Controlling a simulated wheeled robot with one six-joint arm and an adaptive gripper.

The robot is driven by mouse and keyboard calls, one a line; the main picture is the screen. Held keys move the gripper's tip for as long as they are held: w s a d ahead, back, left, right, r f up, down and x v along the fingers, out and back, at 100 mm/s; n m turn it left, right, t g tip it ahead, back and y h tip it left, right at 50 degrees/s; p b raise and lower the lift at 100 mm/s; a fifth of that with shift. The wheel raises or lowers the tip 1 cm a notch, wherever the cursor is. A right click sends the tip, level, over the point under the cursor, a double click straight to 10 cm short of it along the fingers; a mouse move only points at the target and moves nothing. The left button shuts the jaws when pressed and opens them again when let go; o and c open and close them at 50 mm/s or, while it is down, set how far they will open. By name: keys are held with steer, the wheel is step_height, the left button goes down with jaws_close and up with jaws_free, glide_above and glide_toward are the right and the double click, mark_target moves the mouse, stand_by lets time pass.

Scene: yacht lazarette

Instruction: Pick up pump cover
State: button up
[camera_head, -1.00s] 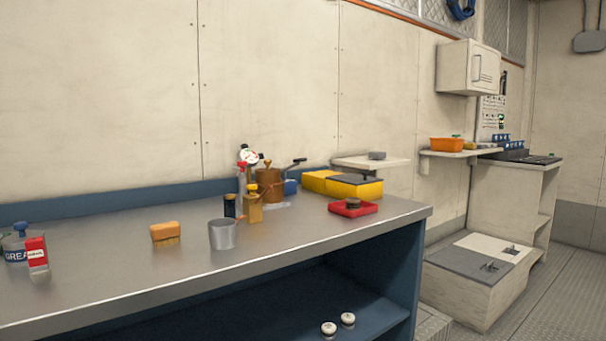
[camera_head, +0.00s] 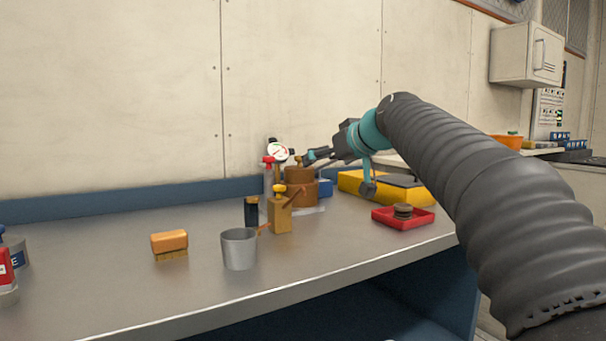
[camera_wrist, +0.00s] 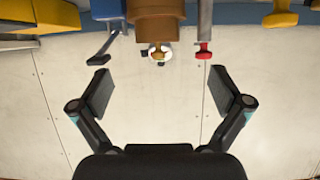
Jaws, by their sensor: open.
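A brown, stepped round pump (camera_head: 302,190) stands near the back of the bench. Its narrower top part (camera_head: 299,174), with a small brass knob, looks like the pump cover. In the wrist view, which is upside down, this top part (camera_wrist: 155,30) and its knob are at the upper middle, beyond the fingertips. My gripper (camera_head: 343,171) is just right of the pump at about the height of its top. In the wrist view my gripper (camera_wrist: 159,88) is open and empty, with bare wall between its fingers. A dark lever (camera_wrist: 103,48) sticks out beside the pump.
A gauge (camera_head: 278,152), a red-topped bottle (camera_head: 268,178), and a brass block (camera_head: 279,215) crowd the pump's left and front. A grey cup (camera_head: 239,249) and orange brush (camera_head: 169,244) stand forward. A red tray (camera_head: 419,218) and yellow box (camera_head: 352,184) are right.

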mark_target(300, 172)
steer(key=x, duration=0.3)
steer(key=r+x, duration=0.1)
steer(key=x, duration=0.1)
steer(key=p+x, duration=0.1)
steer(key=x, duration=0.2)
steer(key=shift+w+a, duration=0.25)
steer(key=shift+w, duration=0.25)
steer(key=shift+d+f+p+x, duration=0.1)
steer(key=shift+p+x, duration=0.1)
steer(key=shift+x, duration=1.3)
steer(key=shift+d+f+p+x, duration=0.1)
steer(key=shift+d+p+x, duration=0.1)
steer(key=shift+x, duration=1.35)
steer(key=c, duration=1.2)
